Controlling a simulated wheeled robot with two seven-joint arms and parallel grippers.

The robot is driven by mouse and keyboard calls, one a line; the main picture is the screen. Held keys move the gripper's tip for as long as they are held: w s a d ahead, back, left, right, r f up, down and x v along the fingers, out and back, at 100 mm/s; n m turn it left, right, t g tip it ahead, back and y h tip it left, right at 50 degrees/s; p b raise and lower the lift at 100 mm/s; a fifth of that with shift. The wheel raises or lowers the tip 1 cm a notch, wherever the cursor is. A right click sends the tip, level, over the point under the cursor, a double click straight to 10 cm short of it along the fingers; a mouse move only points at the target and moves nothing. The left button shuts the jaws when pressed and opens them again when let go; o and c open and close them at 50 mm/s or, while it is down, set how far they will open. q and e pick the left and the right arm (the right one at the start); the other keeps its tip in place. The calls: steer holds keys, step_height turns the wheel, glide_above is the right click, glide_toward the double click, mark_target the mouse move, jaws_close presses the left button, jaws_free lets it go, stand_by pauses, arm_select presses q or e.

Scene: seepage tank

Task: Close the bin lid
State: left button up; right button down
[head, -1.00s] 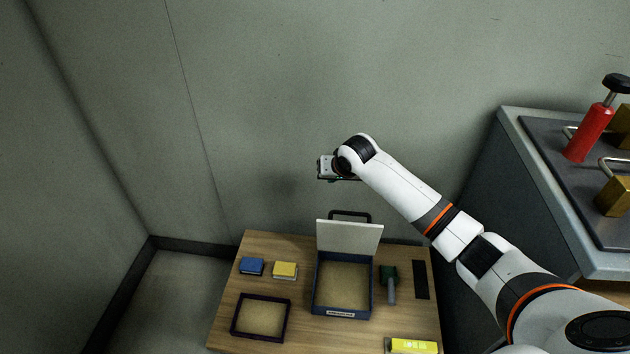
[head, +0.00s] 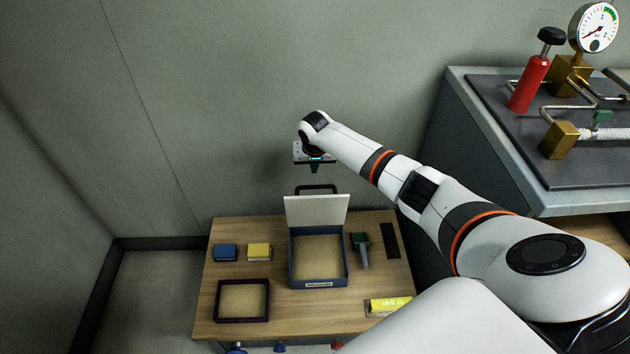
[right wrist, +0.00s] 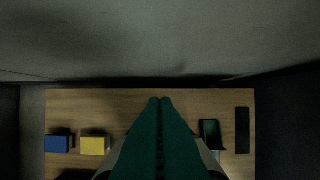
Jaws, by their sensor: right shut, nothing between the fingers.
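The bin (head: 318,283) is a dark blue box with a tan inside, on the wooden table. Its pale lid (head: 317,210) stands up, open, along the back edge, with a dark handle (head: 316,188) behind it. My right gripper (head: 315,168) is above and behind the lid, apart from it, pointing down. In the right wrist view its green fingers (right wrist: 160,102) are together and empty, and they hide the middle of the table, where the bin would show. My left gripper is not in view.
On the table (head: 272,306) are a blue block (head: 225,252), a yellow block (head: 259,252), a dark-framed tray (head: 242,300), a green-headed tool (head: 361,249), a black strip (head: 390,241) and a yellow box (head: 388,305). A wall rises behind. A bench (head: 480,150) with a gauge and red cylinder stands right.

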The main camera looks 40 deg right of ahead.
mark_target(316, 205)
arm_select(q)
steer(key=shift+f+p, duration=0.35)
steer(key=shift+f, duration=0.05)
arm_select(e)
steer(key=shift+s+a+f, duration=0.2)
steer(key=shift+s+a, duration=0.3)
steer(key=shift+s, duration=0.35)
steer(key=shift+s+a+f, duration=0.2)
steer(key=shift+s+a, duration=0.3)
steer(key=shift+s, duration=0.3)
